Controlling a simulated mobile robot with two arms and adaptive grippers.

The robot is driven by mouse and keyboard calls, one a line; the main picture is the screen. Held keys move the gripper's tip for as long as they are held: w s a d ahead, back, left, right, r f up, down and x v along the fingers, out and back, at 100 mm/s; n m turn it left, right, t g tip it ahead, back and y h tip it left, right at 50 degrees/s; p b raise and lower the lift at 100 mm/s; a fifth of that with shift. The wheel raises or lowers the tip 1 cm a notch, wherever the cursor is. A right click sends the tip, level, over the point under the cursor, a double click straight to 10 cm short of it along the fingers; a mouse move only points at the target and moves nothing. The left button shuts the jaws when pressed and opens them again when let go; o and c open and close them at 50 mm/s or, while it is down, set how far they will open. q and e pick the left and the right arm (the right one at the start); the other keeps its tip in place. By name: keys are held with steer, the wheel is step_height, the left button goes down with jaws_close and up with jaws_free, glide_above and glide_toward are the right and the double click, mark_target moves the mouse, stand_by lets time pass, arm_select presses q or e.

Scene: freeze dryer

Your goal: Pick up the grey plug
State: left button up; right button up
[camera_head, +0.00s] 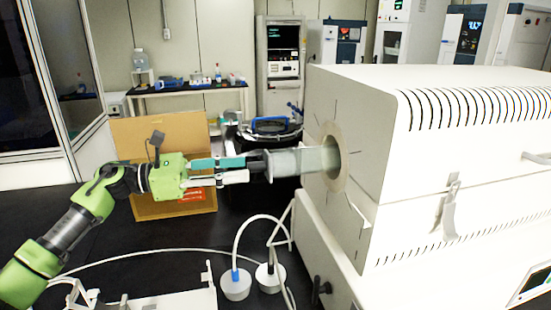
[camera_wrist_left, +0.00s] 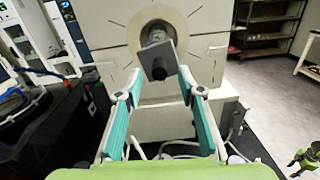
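The grey plug (camera_head: 295,162) sticks out of the round opening in the end of the white furnace-like machine (camera_head: 412,120). In the left wrist view the plug (camera_wrist_left: 159,58) shows a square grey plate with a dark knob facing me. My left gripper (camera_head: 247,167) is level with the plug at its outer end. Its two teal-sided fingers (camera_wrist_left: 160,88) are spread apart in the wrist view, with the knob seen between and just beyond their tips. No contact is clear. A green and black part at the wrist view's lower right may be my right arm; its fingers cannot be made out.
Two pale round pieces (camera_head: 235,284) with hoses lie on the dark table below the gripper. A cardboard box (camera_head: 152,135) stands behind my left arm. The machine's wall is close on the right. A white bench (camera_head: 190,88) stands at the back.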

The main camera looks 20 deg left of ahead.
mark_target(248, 165)
arm_select(q)
steer(key=p+x, duration=0.2)
steer(key=x, duration=0.1)
steer(key=shift+w+r, duration=0.15)
steer(key=shift+r, duration=0.1)
steer(key=shift+w+d+f, duration=0.15)
steer(key=shift+d+f, duration=0.05)
steer(key=shift+d, duration=0.05)
arm_select(e)
step_height(248, 165, up, 3)
steer(key=shift+d+f, duration=0.1)
arm_select(q)
steer(key=shift+c, duration=0.4)
jaws_close()
arm_select(e)
steer(key=shift+d, duration=0.15)
steer(key=shift+f, duration=0.15)
